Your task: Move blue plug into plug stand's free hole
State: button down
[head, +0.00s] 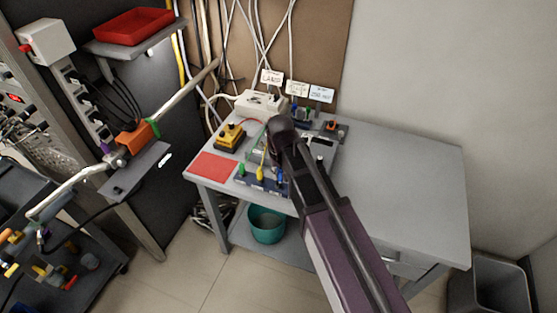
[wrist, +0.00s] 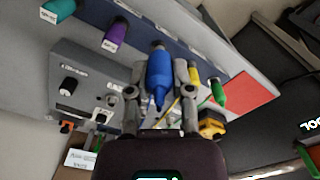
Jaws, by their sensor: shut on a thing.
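My gripper (wrist: 160,88) is shut on the blue plug (wrist: 160,70) in the wrist view, one finger on each side of it. The plug's far end points at the blue-grey plug stand (wrist: 205,45); I cannot tell whether its tip is in a hole. A yellow plug (wrist: 194,74) and a green plug (wrist: 217,90) stand to the right of it. In the head view the dark blue stand (head: 248,182) is at the table's front edge, with the green plug (head: 241,168) and yellow plug (head: 260,173). My arm hides much of the gripper there.
A red mat (head: 213,165) and a yellow-and-black box (head: 230,137) lie left on the table. The table's right side (head: 405,175) is clear.

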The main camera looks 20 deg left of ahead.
jog(key=shift+n, duration=0.9)
jog(key=w, duration=0.1)
jog(key=w+a, duration=0.1)
jog(key=w, duration=0.1)
jog(key=w+a, duration=0.1)
jog(key=shift+w+a+r, duration=0.1)
jog(key=shift+w+r, duration=0.05)
jog(key=shift+r, duration=0.15)
jog(key=shift+f, duration=0.15)
jog(key=shift+f+b, duration=2.65)
jog(key=shift+f, duration=0.05)
jog(key=shift+f+b, duration=1.55)
jog(key=shift+c, duration=2.2)
grip_release()
jog(key=shift+r, duration=0.15)
